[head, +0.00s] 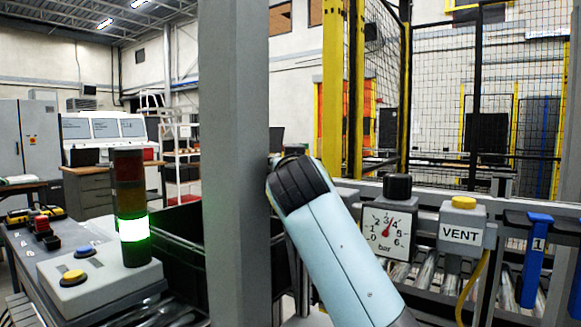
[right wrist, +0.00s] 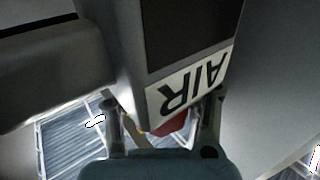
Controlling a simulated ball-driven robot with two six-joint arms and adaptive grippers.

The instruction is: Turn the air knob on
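In the right wrist view, a grey box carries a white label with black letters AIR (right wrist: 190,88), upside down in the picture. Below the label, part of a red knob (right wrist: 176,127) shows. My right gripper (right wrist: 162,125) is open, with one finger on each side of the red knob. I cannot tell whether either finger touches it. The knob's full shape and setting are hidden. In the head view my arm reaches up behind a grey post, and the gripper, AIR box and knob cannot be seen there. My left gripper is in neither view.
The wide grey post (head: 235,160) blocks the middle of the head view. To its right are a pressure gauge (head: 388,230), a VENT box (head: 462,222) with a yellow button, and a blue handle (head: 536,262) marked 1. A lit signal tower (head: 132,205) stands left.

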